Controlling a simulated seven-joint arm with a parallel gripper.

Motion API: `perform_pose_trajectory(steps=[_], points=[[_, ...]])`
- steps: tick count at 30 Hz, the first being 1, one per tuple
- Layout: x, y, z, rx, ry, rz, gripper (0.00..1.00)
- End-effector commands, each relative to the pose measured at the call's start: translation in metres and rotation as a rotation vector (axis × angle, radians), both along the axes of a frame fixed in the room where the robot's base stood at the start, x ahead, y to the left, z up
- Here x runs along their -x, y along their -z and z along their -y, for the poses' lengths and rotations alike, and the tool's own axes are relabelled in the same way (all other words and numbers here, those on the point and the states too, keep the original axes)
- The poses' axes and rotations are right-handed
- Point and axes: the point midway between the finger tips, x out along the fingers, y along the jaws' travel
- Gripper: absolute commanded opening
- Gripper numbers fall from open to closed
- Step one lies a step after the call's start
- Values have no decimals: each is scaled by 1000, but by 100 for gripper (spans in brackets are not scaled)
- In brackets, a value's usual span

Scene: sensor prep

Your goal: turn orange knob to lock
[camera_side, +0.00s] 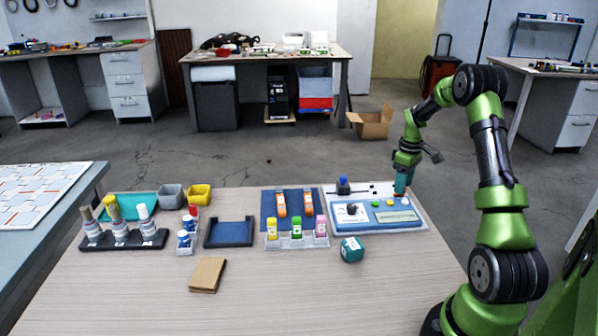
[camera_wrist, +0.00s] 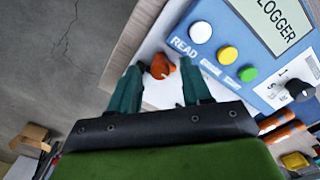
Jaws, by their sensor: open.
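The orange knob (camera_wrist: 160,67) sits on a white plate beside the blue logger box (camera_wrist: 235,50) in the wrist view. My gripper (camera_wrist: 158,75) is open, with one teal finger on each side of the knob; I cannot tell whether either finger touches it. In the side view my gripper (camera_side: 400,186) points down at the back right of the white board, where the knob is mostly hidden. The logger box (camera_side: 345,221) carries a screen (camera_wrist: 275,22), a white button (camera_wrist: 200,32), a yellow button (camera_wrist: 228,55), a green button (camera_wrist: 248,74) and a black dial (camera_wrist: 299,90).
A black holder with a blue top (camera_side: 343,186) stands at the board's back left. Left are a blue mat with orange items (camera_side: 281,204), a bottle rack (camera_side: 297,241) and a dark tray (camera_side: 229,233).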

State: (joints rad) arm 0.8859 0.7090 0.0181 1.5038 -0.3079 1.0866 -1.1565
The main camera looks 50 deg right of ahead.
Motion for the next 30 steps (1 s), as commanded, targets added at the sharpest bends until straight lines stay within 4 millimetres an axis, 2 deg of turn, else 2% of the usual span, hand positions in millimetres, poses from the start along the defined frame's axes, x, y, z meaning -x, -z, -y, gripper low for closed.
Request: perform_pose_trajectory(steps=[5, 6, 15, 23, 30], points=[[0, 0, 0, 0, 0, 0, 48], [0, 0, 0, 0, 0, 0, 45], [0, 0, 0, 0, 0, 0, 0], [0, 0, 0, 0, 14, 0, 0], [0, 0, 0, 0, 111, -1, 0]])
